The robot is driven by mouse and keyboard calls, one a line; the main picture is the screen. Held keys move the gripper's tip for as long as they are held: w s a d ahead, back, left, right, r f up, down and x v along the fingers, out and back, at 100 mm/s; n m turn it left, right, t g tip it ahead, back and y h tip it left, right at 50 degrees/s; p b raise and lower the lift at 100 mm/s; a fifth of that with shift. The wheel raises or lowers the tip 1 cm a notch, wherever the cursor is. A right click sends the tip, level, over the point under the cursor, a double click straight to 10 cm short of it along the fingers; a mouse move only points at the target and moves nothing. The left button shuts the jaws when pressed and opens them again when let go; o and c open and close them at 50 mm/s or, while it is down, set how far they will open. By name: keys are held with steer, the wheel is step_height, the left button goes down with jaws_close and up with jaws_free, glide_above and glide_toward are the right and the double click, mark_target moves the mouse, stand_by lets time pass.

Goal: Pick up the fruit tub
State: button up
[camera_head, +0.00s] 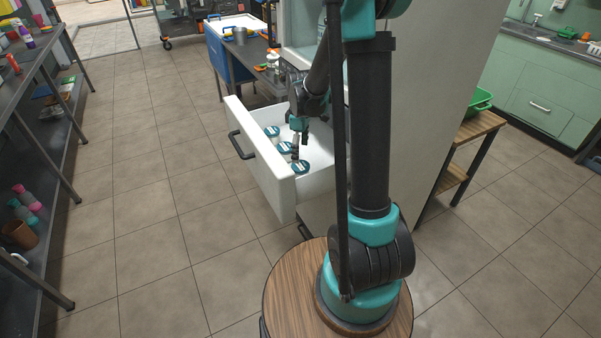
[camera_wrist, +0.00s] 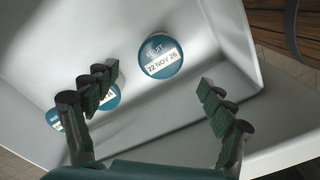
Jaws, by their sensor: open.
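Three round tubs with teal lids and white labels are in the open white drawer (camera_head: 256,168). In the head view they form a row: the far tub (camera_head: 272,131), the middle tub (camera_head: 285,148) and the near tub (camera_head: 300,168). My gripper (camera_head: 296,156) is low inside the drawer, by the near tub. In the wrist view my open gripper (camera_wrist: 155,82) has a finger on each side. One tub (camera_wrist: 161,57), its label dated 22 NOV 26, shows ahead between the fingers. A second tub (camera_wrist: 108,98) is partly hidden behind the left finger. The third (camera_wrist: 54,119) is at the left.
The drawer walls stand close around my gripper, with a dark handle (camera_head: 239,144) on the front. A dark shelf table (camera_head: 41,62) stands at the left, and a wooden stand with a green basket (camera_head: 479,101) at the right. The tiled floor between is clear.

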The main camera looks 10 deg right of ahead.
mark_target(301, 165)
steer(key=shift+f, duration=4.65)
steer(key=shift+c, duration=0.4)
steer(key=c, duration=1.4)
